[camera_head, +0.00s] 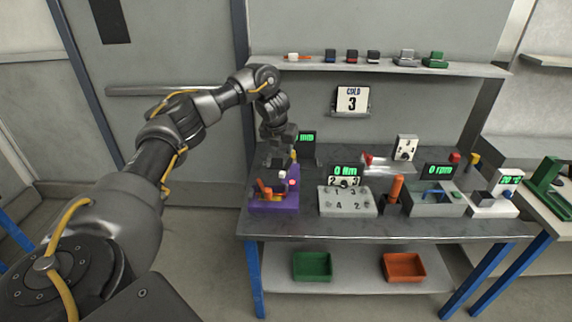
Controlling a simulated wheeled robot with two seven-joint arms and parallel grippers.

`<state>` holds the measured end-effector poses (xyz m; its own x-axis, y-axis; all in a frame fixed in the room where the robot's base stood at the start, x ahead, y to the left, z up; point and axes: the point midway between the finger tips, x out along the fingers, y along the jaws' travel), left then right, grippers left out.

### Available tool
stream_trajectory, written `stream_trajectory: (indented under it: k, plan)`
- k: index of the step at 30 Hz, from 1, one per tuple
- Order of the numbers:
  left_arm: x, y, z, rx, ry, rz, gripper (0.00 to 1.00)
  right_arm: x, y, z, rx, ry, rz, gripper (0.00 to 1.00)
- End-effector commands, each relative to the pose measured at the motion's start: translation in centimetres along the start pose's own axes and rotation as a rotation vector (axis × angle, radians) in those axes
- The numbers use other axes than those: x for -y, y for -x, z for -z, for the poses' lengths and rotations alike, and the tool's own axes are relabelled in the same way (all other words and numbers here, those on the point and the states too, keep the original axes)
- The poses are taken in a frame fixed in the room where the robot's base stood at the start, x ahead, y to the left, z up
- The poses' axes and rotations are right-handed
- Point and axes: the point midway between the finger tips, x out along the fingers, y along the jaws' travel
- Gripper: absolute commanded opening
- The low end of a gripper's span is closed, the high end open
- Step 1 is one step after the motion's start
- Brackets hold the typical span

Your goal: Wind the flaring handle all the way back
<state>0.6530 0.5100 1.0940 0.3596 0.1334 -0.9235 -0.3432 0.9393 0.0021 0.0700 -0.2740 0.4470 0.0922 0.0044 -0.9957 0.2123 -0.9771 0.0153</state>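A purple device (274,206) with an orange handle-like part (266,188) stands at the front left of the workbench. I take it to be the flaring tool, but no label is readable. My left gripper (281,172) points down right over this device. Its fingers are small and dark here, and I cannot tell whether they are open, shut or touching the handle. The gripper hides part of the device's upper side. My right gripper is not in view.
The workbench (400,227) also carries a numbered grey block (347,202), an upright orange-red handle (396,190), a grey tray unit (433,203) and several small displays. A shelf (380,67) with small objects runs above. Green (312,267) and orange bins (403,267) sit below.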

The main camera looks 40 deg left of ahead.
Motion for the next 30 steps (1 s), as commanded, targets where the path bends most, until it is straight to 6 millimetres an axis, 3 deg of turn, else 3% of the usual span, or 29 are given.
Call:
stream_trajectory:
  k: [3, 6, 15, 28, 30]
  plan:
    - [0.0, -2.3, 0.3, -0.007, 0.004, 0.0, 0.38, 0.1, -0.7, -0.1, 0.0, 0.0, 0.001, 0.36]
    - [0.0, -3.8, 0.2, -0.008, 0.002, -0.002, 0.38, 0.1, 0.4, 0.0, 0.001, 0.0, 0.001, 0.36]
    - [0.1, -8.6, 0.1, -0.005, 0.003, 0.001, 0.38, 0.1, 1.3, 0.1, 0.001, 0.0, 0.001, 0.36]
    - [0.1, -9.8, 0.1, -0.002, 0.002, 0.001, 0.38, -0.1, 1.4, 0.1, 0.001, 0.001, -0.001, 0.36]
    - [0.1, -9.8, 0.1, -0.002, 0.002, 0.001, 0.32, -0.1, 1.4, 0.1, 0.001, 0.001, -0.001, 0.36]
